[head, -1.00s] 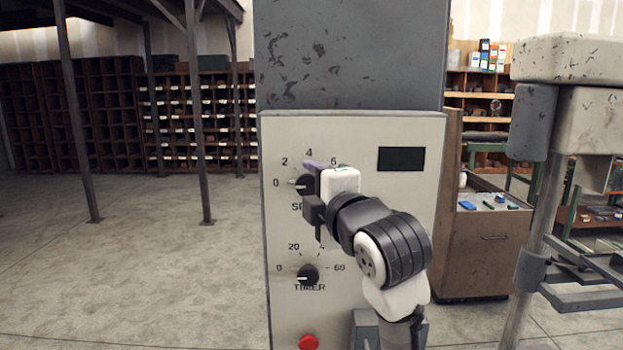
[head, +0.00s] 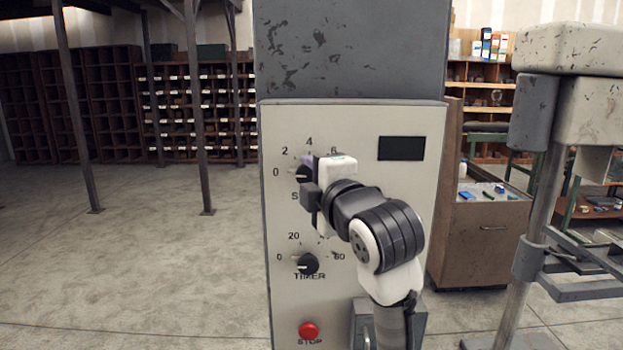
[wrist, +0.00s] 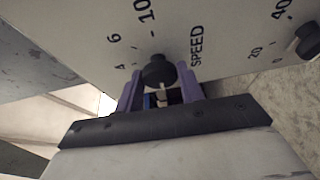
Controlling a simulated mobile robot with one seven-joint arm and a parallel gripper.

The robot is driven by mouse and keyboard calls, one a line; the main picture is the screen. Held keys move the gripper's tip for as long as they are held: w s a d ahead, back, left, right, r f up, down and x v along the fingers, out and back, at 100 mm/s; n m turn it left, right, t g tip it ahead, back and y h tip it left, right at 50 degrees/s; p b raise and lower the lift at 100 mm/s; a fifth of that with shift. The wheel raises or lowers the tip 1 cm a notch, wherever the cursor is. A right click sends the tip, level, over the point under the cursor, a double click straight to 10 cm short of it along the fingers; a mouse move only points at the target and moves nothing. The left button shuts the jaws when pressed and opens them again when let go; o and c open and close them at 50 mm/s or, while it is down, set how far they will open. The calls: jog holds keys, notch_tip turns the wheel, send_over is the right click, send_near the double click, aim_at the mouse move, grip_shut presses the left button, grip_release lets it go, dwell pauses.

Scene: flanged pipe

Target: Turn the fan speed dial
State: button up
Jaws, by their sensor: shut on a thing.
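The speed dial (head: 304,174) is a black round knob on the upper left of the pale control panel (head: 405,225). Numbers 0, 2, 4 and 6 show around it in the head view. My gripper (head: 310,163) is at this dial, and my wrist hides the dial's right side and part of its label. In the wrist view the speed dial (wrist: 158,72) sits between the tips of the purple fingers of my gripper (wrist: 160,88), which are shut on it. Its white pointer faces toward my gripper.
The black timer dial (head: 307,263) is below the speed dial, with a red stop button (head: 309,330) lower down. A dark display (head: 401,148) is at the panel's upper right. A grey machine stand (head: 545,190) and a brown cabinet (head: 480,240) stand to the right. The floor at left is open.

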jog(key=shift+f, duration=0.15)
jog(key=m+t+b, duration=0.1)
jog(key=m+b, duration=0.1)
jog(key=m, duration=0.1)
jog(key=shift+f+b, duration=0.2)
jog(key=shift+b, duration=0.15)
jog(key=m+t+b, duration=0.1)
jog(key=m, duration=0.2)
jog(key=m+t+b, duration=0.1)
jog(key=m+b, duration=0.1)
jog(key=m, duration=0.1)
jog(key=shift+a+h, duration=0.15)
jog(key=shift+h, duration=0.25)
jog(key=m+t+h, duration=0.1)
jog(key=m, duration=0.2)
jog(key=m+t+h+b, duration=0.1)
jog(key=m, duration=0.2)
jog(key=shift+a, duration=0.1)
jog(key=shift+m+t+h, duration=0.2)
jog(key=shift+m+h, duration=0.75)
jog(key=shift+m, duration=0.8)
jog(key=shift+m+t+h, duration=0.2)
jog(key=shift+m+h, duration=0.75)
jog(key=shift+m, duration=0.8)
jog(key=o, duration=1)
